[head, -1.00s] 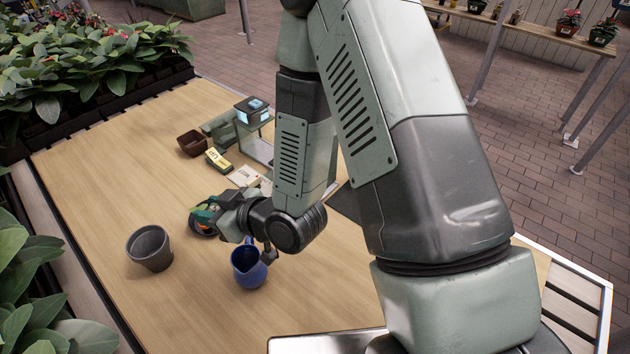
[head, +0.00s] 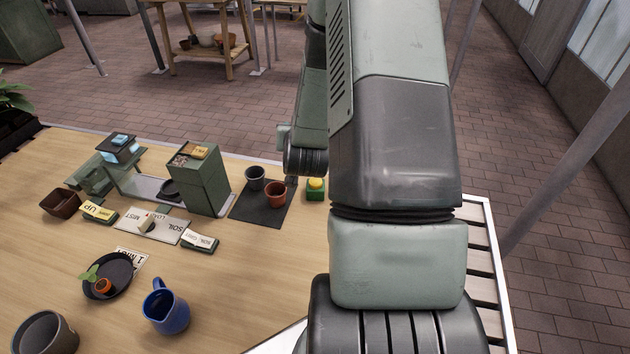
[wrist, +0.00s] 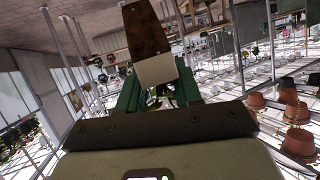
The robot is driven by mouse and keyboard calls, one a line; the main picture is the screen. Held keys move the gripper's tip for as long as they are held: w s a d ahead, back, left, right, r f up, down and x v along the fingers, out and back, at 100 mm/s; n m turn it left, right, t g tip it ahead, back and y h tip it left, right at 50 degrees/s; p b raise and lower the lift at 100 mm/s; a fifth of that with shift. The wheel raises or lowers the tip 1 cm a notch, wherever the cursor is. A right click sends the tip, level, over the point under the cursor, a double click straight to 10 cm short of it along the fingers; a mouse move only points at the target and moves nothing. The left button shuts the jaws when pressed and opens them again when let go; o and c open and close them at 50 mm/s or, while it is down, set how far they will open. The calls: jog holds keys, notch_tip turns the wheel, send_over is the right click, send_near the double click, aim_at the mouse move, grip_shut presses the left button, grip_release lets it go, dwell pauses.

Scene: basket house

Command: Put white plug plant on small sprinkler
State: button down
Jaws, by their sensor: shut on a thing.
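In the wrist view my gripper (wrist: 158,92) has its green fingers shut on a tapered brown piece (wrist: 146,30) with a cream block (wrist: 156,71) at its lower end. I cannot tell whether this is the white plug plant. In the head view my gripper is hidden behind my arm. A small green plant in an orange pot (head: 104,285) stands on a round black dish (head: 121,268) at the left of the bench. I cannot make out for sure which thing is the small sprinkler.
A green box machine (head: 203,180) and a glass-sided device (head: 120,150) stand at the back of the bench. Two small pots, grey (head: 255,178) and terracotta (head: 275,194), stand on a dark mat (head: 246,210). A blue jug (head: 166,311) and grey pot (head: 46,335) are in front.

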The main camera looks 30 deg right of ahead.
jog(key=s+d+m+g+h, duration=0.1)
jog(key=s+d+m+h, duration=0.1)
jog(key=d, duration=0.3)
jog(key=shift+w+f, duration=0.2)
jog(key=shift+f, duration=4.7)
jog(key=shift+f, duration=0.1)
jog(key=c, duration=0.8)
grip_release()
jog(key=shift+o, duration=0.2)
